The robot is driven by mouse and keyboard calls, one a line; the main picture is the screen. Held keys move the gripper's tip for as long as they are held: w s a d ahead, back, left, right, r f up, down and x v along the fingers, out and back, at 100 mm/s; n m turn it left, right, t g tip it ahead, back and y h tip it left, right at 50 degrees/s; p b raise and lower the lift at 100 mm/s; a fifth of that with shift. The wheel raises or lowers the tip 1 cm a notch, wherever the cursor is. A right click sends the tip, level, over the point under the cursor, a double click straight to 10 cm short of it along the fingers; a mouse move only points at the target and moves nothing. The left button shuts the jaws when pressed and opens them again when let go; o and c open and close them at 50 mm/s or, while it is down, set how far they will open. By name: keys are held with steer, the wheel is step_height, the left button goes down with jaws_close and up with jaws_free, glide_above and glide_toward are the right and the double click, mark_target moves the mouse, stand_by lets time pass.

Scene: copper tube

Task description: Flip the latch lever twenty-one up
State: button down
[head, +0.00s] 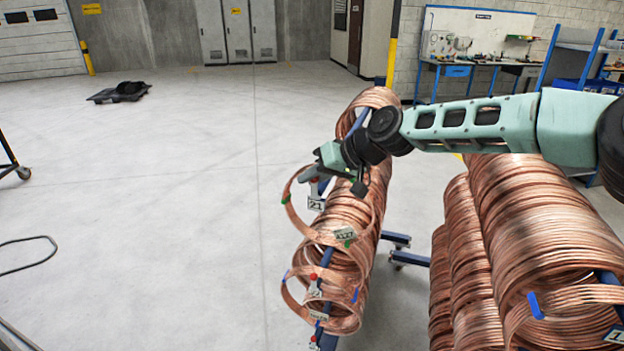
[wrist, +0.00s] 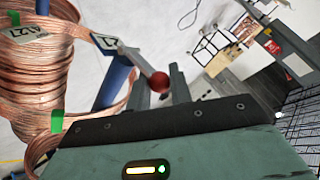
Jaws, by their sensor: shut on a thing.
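Latch lever twenty-one shows in the wrist view as a thin grey rod with a red ball knob (wrist: 159,82), running from a blue post (wrist: 113,84) at upper left. The post carries a white number plate (wrist: 105,44), which reads 21 in the head view (head: 316,204). My gripper (wrist: 160,80) has its two grey fingers on either side of the red knob and is shut on the lever's end.
Copper tube coils (head: 347,215) hang around the post, with a tag (head: 345,234) reading A127. Another red-knobbed latch (head: 314,277) sits lower on the rack. More large coils (head: 535,225) stand at right under my arm. The floor (head: 150,200) at left is open.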

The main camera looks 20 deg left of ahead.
steer(key=shift+w+f+g, duration=0.15)
steer(key=shift+f+g, duration=0.1)
steer(key=shift+g, duration=0.15)
steer(key=shift+f, duration=0.1)
steer(key=c, duration=1.3)
jaws_free()
steer(key=shift+w+d+r, duration=0.1)
steer(key=shift+w+r, duration=0.1)
steer(key=shift+s, duration=0.1)
